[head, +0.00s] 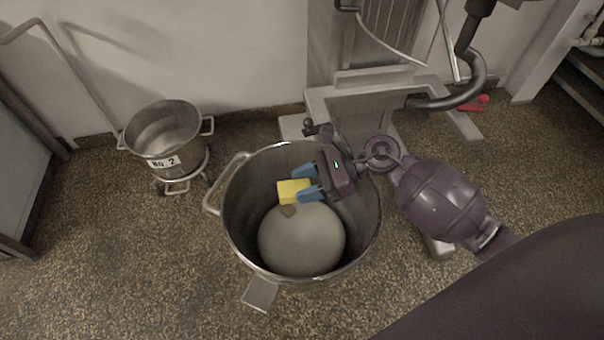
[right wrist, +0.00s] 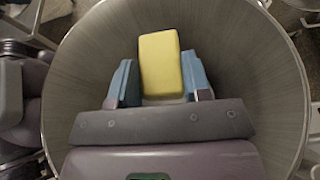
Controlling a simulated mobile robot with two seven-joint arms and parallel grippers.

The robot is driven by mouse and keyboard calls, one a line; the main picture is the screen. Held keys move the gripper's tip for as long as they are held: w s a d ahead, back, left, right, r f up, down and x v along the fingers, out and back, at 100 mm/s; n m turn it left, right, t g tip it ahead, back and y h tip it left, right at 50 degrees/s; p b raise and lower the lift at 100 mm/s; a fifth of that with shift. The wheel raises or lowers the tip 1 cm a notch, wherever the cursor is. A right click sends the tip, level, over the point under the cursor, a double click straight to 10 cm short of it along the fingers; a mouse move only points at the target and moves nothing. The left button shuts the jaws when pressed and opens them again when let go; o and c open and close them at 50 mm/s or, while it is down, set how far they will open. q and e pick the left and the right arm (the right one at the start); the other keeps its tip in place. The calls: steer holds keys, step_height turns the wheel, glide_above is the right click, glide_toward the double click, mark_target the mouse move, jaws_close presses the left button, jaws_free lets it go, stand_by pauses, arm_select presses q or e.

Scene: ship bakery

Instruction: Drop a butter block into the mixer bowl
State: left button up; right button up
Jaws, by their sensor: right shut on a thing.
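The mixer bowl (head: 233,232) is a large round metal bowl with side handles, standing on the floor in the middle of the head view. My left gripper is not in view.
A smaller metal bowl labelled NO 2 (head: 165,135) stands on a wheeled stand at the left. The mixer's grey frame (head: 360,100) and a dark curved hook-like part (head: 450,98) are behind the big bowl. Speckled floor is clear at the front left.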

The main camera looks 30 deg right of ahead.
steer(key=shift+f, duration=0.2)
steer(key=o, duration=1)
arm_select(q)
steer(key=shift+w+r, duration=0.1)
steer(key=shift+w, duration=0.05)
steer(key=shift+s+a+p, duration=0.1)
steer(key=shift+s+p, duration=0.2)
steer(key=shift+p, duration=0.35)
arm_select(e)
steer(key=v, duration=1)
steer(key=shift+s+d+r, duration=0.15)
steer(key=shift+d+r, duration=0.05)
steer(key=shift+d, duration=0.15)
steer(key=shift+d, duration=0.1)
